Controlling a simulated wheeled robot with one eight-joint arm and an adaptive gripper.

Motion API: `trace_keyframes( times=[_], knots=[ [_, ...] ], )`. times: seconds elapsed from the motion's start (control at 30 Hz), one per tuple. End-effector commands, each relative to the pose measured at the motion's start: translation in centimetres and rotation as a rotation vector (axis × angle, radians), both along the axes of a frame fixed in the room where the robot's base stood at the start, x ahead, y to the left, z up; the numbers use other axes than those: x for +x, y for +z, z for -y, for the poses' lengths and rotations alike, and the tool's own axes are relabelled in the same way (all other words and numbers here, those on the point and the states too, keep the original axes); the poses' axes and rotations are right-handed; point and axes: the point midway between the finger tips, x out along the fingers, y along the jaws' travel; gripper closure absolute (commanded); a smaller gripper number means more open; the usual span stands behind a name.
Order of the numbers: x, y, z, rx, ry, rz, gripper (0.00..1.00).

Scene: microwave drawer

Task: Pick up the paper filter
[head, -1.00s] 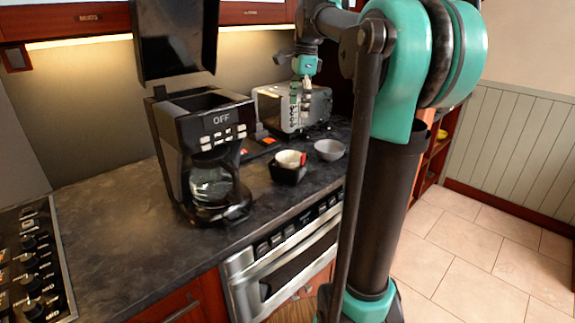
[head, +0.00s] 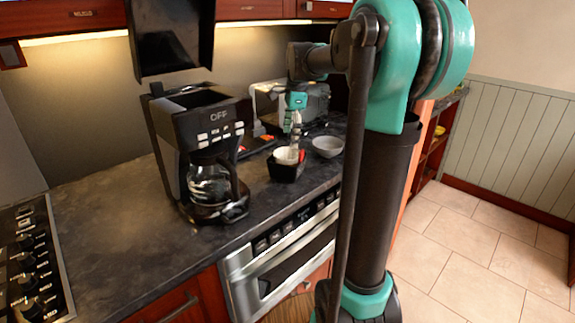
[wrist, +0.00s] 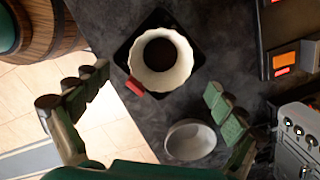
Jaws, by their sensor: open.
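The white paper filter (head: 287,156) sits in a black holder (head: 285,172) on the dark counter. In the wrist view the round, fluted paper filter (wrist: 188,62) has a dark centre, and the square black holder (wrist: 124,56) has a red tab. My gripper (head: 295,150) is just above the filter in the head view. In the wrist view my gripper (wrist: 155,115) is open and empty, its green-padded fingers spread wide, with the filter beyond and between them. I cannot tell the exact gap to the filter.
A grey bowl (head: 328,147) stands right of the holder. A black coffee maker (head: 205,150) with a glass carafe stands at left, its lid raised. A silver toaster-like appliance (head: 265,100) is behind. The counter (head: 110,225) at front left is clear.

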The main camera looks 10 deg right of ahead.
Motion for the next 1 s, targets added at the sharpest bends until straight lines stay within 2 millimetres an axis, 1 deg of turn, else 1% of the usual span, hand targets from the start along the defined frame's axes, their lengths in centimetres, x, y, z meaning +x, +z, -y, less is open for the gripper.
trace_keyframes(
  times=[0.2,0.33,0.43,0.63,0.67,0.9,1.0],
  knots=[
    [0.2,-3.0,-0.4,0.000,0.000,0.000,0.04],
    [0.2,-4.4,-0.6,0.000,0.000,0.000,0.04],
    [0.2,-4.8,-0.7,0.000,0.000,0.000,0.04],
    [0.2,-4.9,-0.7,0.000,0.000,0.000,0.04],
    [0.2,-4.9,-0.7,0.000,0.000,0.000,0.07],
    [0.2,-4.9,-0.6,0.000,0.000,0.000,0.36],
    [0.2,-4.9,-0.6,0.000,0.000,0.000,0.47]
  ],
)
